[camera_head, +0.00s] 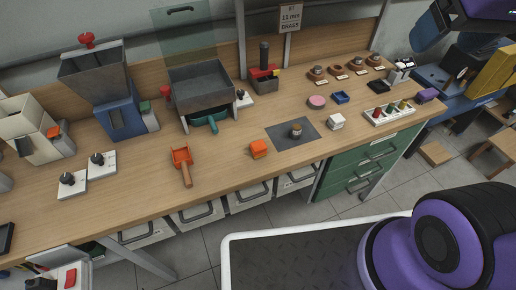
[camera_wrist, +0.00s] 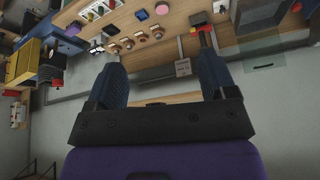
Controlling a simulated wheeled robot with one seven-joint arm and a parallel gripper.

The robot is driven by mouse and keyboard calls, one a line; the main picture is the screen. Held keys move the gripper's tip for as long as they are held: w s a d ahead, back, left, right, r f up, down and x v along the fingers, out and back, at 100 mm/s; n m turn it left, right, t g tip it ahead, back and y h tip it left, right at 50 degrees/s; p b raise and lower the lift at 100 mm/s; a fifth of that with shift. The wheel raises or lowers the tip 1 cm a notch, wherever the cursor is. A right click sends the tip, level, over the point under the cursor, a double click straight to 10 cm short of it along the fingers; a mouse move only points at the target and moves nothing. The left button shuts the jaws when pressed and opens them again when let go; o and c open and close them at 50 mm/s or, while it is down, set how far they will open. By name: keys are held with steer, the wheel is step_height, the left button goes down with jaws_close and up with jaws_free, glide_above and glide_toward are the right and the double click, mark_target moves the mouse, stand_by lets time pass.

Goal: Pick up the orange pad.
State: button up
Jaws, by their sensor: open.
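The orange pad (camera_head: 259,148) is a small, bright orange block with rounded edges. It lies on the wooden workbench (camera_head: 227,170) near its front edge, left of a dark grey mat, with nothing touching it. I cannot make it out in the wrist view. My gripper (camera_wrist: 160,55) is open and empty in the wrist view, its two dark blue fingers wide apart. In the head view part of it shows at the upper right, raised and far from the pad.
An orange scoop (camera_head: 182,164) lies left of the pad. The dark mat (camera_head: 283,136) holds a small round part (camera_head: 296,130); a white cube (camera_head: 336,121) stands to its right. A grey tray machine (camera_head: 202,88) stands behind. Bench around the pad is clear.

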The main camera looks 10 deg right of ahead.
steer(key=w+a+f+n+g+y, duration=0.1)
steer(key=w+a+f, duration=0.1)
steer(key=w+a, duration=0.15)
steer(key=w+a+f+g+y, duration=0.1)
steer(key=w+a+f, duration=0.15)
steer(key=w, duration=0.25)
steer(key=n+g+h, duration=0.2)
steer(key=g, duration=0.1)
glide_above(258, 145)
step_height(258, 145, down, 26)
steer(key=shift+s+d+f, duration=0.1)
steer(key=shift+s+f, duration=0.25)
steer(key=shift+f, duration=0.25)
step_height(258, 145, down, 5)
steer(key=shift+f, duration=0.1)
steer(key=shift+w+f, duration=0.2)
steer(key=shift+f, duration=1.05)
steer(key=shift+w+f, duration=0.15)
steer(key=shift+f, duration=1.1)
steer(key=shift+c, duration=0.3)
steer(key=c, duration=1)
